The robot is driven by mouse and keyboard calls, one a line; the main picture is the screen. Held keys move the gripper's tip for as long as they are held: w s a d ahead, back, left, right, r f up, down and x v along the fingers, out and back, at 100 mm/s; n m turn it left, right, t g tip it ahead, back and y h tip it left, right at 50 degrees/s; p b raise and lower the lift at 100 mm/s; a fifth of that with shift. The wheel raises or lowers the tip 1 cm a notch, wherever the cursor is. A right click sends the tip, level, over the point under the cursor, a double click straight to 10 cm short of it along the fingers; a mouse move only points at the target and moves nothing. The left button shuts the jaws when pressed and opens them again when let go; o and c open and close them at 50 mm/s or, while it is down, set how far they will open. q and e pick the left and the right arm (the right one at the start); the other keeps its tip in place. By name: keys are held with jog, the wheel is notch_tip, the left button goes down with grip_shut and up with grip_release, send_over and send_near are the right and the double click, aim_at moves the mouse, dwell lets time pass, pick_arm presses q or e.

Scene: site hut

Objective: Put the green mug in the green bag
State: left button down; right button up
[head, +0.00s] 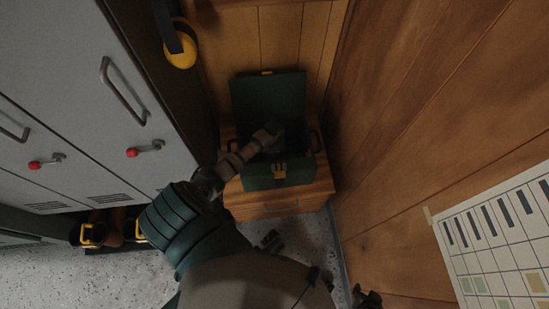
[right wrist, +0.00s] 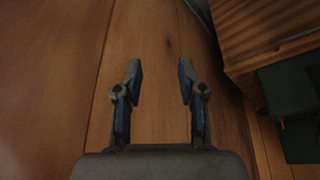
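The green bag (head: 252,176) is boxy and dark green, with a yellow clasp in front and its lid raised at the back. It stands on a wooden crate, and part of it shows at the right edge of the right wrist view (right wrist: 298,141). I cannot make out the green mug in either view; the bag's inside is dark.
The wooden crate (head: 270,207) stands in a corner close to the plank wall (head: 430,130) on the right. Grey lockers (head: 75,95) stand on the left, with yellow-looped dark items (head: 93,234) below. A yellow round object (head: 181,53) hangs above. Speckled floor (head: 100,275) is open at lower left.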

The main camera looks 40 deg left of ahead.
pick_arm(q)
jog(key=shift+r, duration=0.1)
jog(key=shift+a, duration=0.1)
jog(key=c, duration=1.3)
grip_release()
jog(key=shift+a+f, duration=0.2)
jog(key=shift+f, duration=0.05)
pick_arm(e)
jog(key=shift+w+a, duration=0.3)
jog(key=shift+a, duration=0.15)
